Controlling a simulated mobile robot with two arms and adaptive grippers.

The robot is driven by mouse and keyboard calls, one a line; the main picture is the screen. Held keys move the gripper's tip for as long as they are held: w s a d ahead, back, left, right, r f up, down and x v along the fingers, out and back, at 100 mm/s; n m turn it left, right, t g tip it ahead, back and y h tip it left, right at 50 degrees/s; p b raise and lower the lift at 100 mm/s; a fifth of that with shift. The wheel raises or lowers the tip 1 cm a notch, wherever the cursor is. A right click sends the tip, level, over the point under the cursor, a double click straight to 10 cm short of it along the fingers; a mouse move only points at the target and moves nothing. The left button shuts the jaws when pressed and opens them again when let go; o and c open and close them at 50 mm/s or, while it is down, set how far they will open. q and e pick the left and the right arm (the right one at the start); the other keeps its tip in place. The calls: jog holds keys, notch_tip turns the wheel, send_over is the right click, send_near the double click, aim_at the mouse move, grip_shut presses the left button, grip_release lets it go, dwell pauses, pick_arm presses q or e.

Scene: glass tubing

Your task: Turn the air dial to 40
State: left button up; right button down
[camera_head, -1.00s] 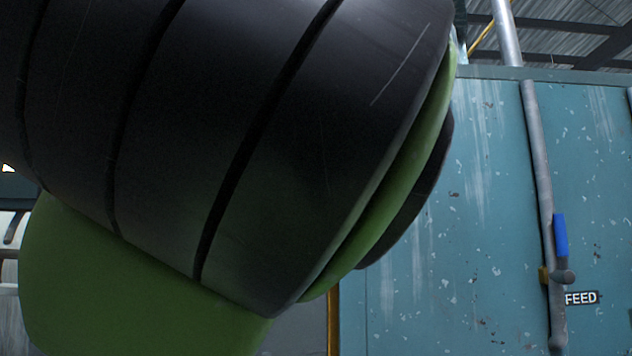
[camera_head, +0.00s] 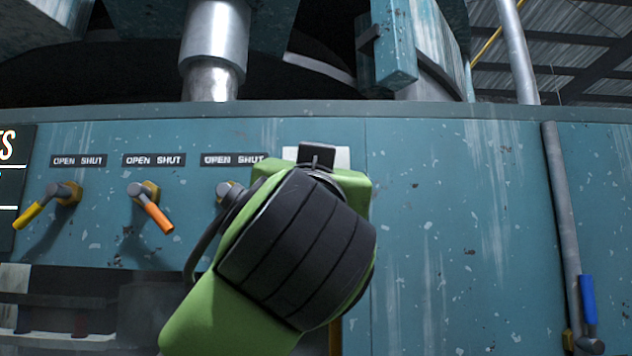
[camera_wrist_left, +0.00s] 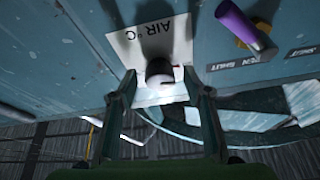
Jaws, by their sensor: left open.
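The air dial (camera_wrist_left: 160,72) is a dark round knob with a pale face, on a white plate marked "AIR °C" (camera_wrist_left: 125,45) in the left wrist view. That view is turned over, and the dial's setting cannot be read. My left gripper (camera_wrist_left: 159,78) is open, with one finger on each side of the dial; contact cannot be told. In the head view, my green and black left arm covers the dial, and only part of the white plate (camera_head: 341,157) shows behind it. My right gripper is in neither view.
Left of my arm, a yellow lever (camera_head: 33,213) and an orange lever (camera_head: 154,214) stick out below OPEN/SHUT labels. A purple-handled lever (camera_wrist_left: 238,25) is close to the dial plate. A pipe with a blue handle (camera_head: 587,299) is at the right. Panel between is clear.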

pick_arm(q)
jog(key=shift+w+r, duration=0.3)
jog(key=shift+w, duration=0.15)
jog(key=c, duration=1.1)
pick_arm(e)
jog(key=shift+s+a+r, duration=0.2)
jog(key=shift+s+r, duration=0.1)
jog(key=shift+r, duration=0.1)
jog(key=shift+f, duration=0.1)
